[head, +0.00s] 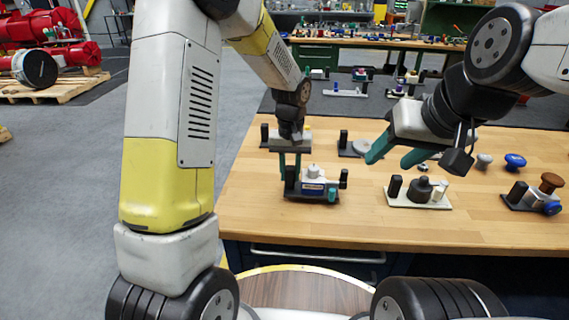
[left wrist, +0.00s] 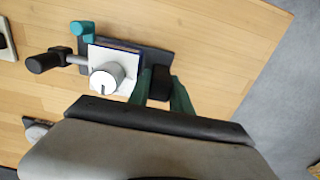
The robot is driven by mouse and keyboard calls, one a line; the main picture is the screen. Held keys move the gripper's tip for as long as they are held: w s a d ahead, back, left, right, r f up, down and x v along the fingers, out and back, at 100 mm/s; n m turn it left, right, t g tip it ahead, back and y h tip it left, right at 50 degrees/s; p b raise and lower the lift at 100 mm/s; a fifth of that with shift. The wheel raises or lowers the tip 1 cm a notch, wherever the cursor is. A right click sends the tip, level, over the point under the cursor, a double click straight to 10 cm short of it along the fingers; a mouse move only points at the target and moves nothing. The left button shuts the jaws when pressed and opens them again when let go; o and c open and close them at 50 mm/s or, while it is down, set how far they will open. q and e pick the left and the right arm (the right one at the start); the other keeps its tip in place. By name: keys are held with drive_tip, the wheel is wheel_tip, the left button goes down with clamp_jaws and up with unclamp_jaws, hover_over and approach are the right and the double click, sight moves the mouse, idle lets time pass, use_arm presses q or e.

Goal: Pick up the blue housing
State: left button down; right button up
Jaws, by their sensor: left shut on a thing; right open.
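The blue housing (head: 313,188) shows as a blue face below a white top with a round knob, on a dark base near the table's front edge. In the left wrist view only a thin blue edge (left wrist: 122,44) shows beside the white plate. A black post (left wrist: 160,84) stands beside the housing on the same base. My left gripper (head: 290,166) points down there, its teal fingers on either side of the post and shut on it. In the left wrist view the fingers (left wrist: 161,92) flank the post. My right gripper (head: 392,150) is open and empty above the table, to the right.
A light plate with a black cylinder (head: 420,189) stands to the right. Farther right are a blue knob (head: 515,160) and a fixture with a brown knob (head: 551,182). Another fixture with a grey disc (head: 362,147) stands behind. Bare wood lies along the front edge.

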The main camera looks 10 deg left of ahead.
use_arm(q)
wheel_tip(320, 180, up, 12)
drive_tip(key=a+f, duration=0.1)
drive_tip(key=f, duration=0.2)
drive_tip(key=a+f, duration=0.1)
drive_tip(key=f, duration=0.3)
drive_tip(key=a+f, duration=0.2)
drive_tip(key=f, duration=0.2)
drive_tip(key=shift+w+a, duration=0.1)
drive_tip(key=shift+f, duration=1.2)
drive_tip(key=shift+f, duration=0.35)
drive_tip(key=shift+f, duration=0.15)
